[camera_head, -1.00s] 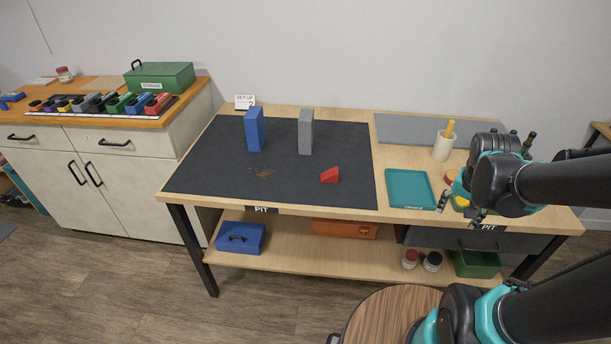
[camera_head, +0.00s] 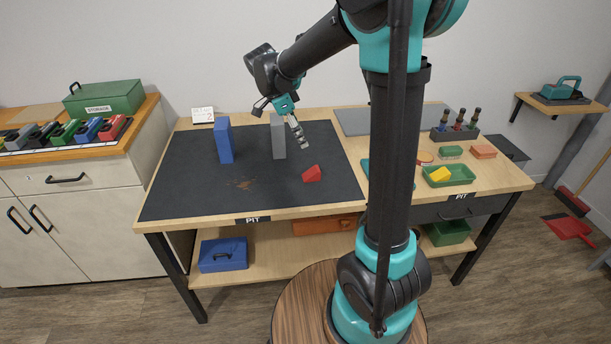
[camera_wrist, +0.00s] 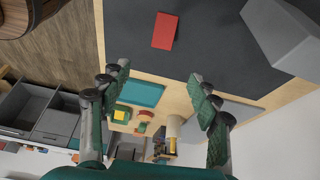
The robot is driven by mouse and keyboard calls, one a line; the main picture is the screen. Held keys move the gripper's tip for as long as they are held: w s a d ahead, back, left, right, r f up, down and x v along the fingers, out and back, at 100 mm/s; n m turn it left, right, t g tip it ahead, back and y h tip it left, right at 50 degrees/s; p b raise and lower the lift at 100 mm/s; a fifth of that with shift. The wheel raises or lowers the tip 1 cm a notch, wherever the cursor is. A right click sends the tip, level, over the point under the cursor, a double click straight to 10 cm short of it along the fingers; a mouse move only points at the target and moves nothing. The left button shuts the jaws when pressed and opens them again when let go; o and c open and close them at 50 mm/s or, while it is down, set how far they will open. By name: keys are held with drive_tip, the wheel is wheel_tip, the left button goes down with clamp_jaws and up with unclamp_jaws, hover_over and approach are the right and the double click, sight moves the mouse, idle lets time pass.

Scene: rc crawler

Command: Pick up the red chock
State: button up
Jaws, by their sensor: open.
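The red chock (camera_head: 312,174) is a small wedge lying on the dark mat (camera_head: 180,195) on the workbench, right of the mat's middle. In the wrist view the red chock (camera_wrist: 163,31) shows near the top, beyond the fingertips. My gripper (camera_head: 296,128) is above the mat's back right part, up and slightly left of the chock and apart from it. In the wrist view my gripper (camera_wrist: 160,80) has its two fingers spread wide with nothing between them.
A grey block (camera_head: 278,137) stands upright close to my gripper, and a blue block (camera_head: 224,141) stands further left. A teal tray (camera_wrist: 141,93) lies right of the mat. A green tray (camera_head: 464,178) holds a yellow piece (camera_head: 441,174). The mat's front left is clear.

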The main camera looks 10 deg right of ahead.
sight(317, 168)
drive_tip(key=x, duration=1.4)
drive_tip(key=shift+w+f, duration=0.1)
drive_tip(key=shift+f, duration=0.25)
drive_tip(key=c, duration=1.3)
drive_tip(key=shift+r, duration=0.1)
